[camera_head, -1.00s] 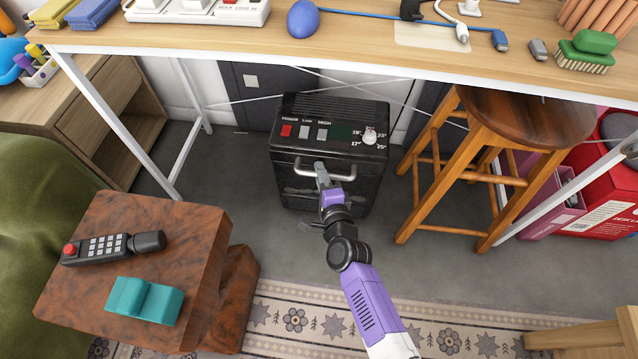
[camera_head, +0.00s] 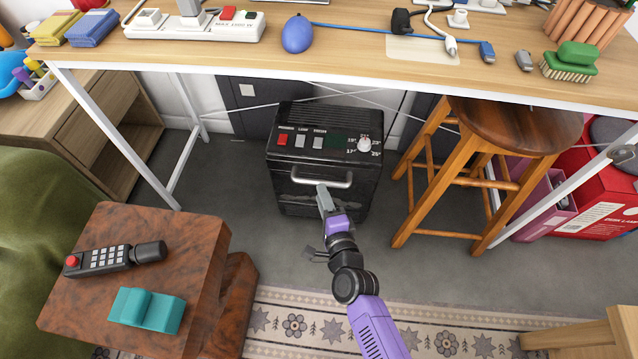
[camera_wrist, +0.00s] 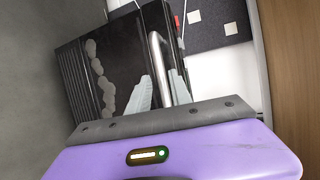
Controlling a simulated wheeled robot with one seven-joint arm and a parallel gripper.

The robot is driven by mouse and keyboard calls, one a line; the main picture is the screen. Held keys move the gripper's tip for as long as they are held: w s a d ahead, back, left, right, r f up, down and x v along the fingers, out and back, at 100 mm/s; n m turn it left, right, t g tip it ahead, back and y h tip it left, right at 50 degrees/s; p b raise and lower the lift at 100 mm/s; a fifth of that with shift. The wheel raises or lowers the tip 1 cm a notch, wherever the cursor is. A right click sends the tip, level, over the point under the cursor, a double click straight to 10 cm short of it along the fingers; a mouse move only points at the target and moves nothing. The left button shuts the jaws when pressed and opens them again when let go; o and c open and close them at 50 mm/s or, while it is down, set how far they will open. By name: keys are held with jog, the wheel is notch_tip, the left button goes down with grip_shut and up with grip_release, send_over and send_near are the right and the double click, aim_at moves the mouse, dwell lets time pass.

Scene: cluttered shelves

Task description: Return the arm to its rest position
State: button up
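My gripper (camera_head: 323,192), with grey fingers on a purple body, is just in front of the black heater (camera_head: 325,120) under the desk. Its fingertips are just below the heater's silver handle (camera_head: 300,178) in the head view. In the wrist view my two fingers (camera_wrist: 160,92) stand apart, with the handle (camera_wrist: 158,50) beyond and between them. I see nothing held between the fingers. The heater stands upright on the grey floor, with red and grey switches and a white knob on its sloped top. My arm reaches forward from the bottom of the head view.
A wooden stool (camera_head: 515,122) stands right of the heater. A brown side table (camera_head: 205,260) with a remote (camera_head: 105,258) and a teal object (camera_head: 147,310) is at left. The desk (camera_head: 350,62) overhangs the heater. Patterned rug (camera_head: 295,325) and open floor lie in front.

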jog(key=shift+v, duration=1.05)
jog(key=shift+n, duration=0.3)
jog(key=s+d+r+n+t, duration=0.2)
jog(key=s+d+r+n, duration=0.2)
jog(key=r+n, duration=0.3)
jog(key=s+d+r+n+g+h, duration=0.15)
jog(key=s+d+r, duration=0.4)
jog(key=s, duration=0.55)
jog(key=s+d+r+n+h, duration=0.2)
jog(key=s+d+r+n, duration=0.15)
jog(key=s+d, duration=0.55)
jog(key=s+d+r+n+h, duration=0.2)
jog(key=s+d+r, duration=0.25)
jog(key=s, duration=0.85)
notch_tip(320, 180, up, 31)
jog(key=p, duration=3.1)
jog(key=shift+w+a+r, duration=0.15)
jog(key=shift+a+r, duration=0.05)
jog(key=shift+a, duration=0.15)
jog(key=shift+g, duration=0.25)
